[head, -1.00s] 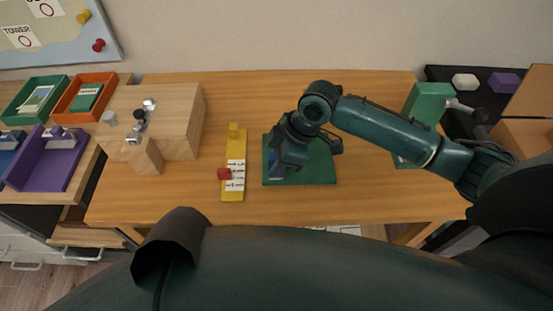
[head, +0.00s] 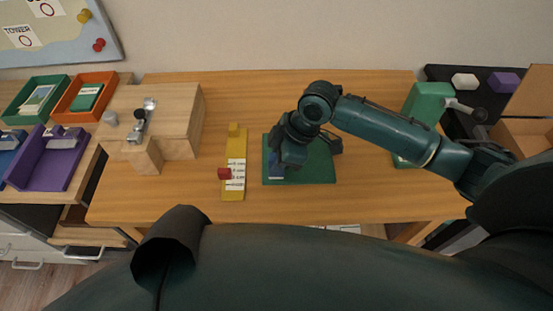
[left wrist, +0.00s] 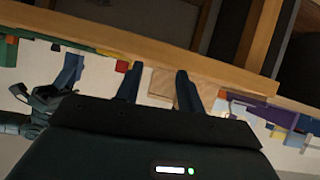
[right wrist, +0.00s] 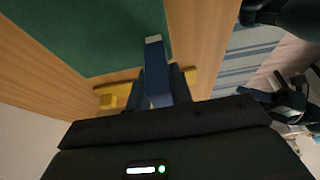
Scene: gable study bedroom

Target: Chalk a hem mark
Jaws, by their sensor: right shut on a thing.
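My right gripper (head: 290,160) is low over the left part of a green mat (head: 318,170) on the table. In the right wrist view it (right wrist: 162,85) is shut on a blue piece (right wrist: 157,72) with a pale grey face. The piece overlaps the mat's edge in that view; I cannot tell whether it touches the mat. A yellow gauge (head: 233,190) with white marked strips and a red slider (head: 224,173) lies left of the mat. My left gripper (left wrist: 158,88) is open and empty in its wrist view, and hidden in the head view.
A wooden block stand (head: 180,115) with metal fittings is at the table's left. Purple (head: 60,170), green and orange trays lie farther left. A green stand (head: 428,102) is at the right, behind my right arm. The table between stand and gauge is clear.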

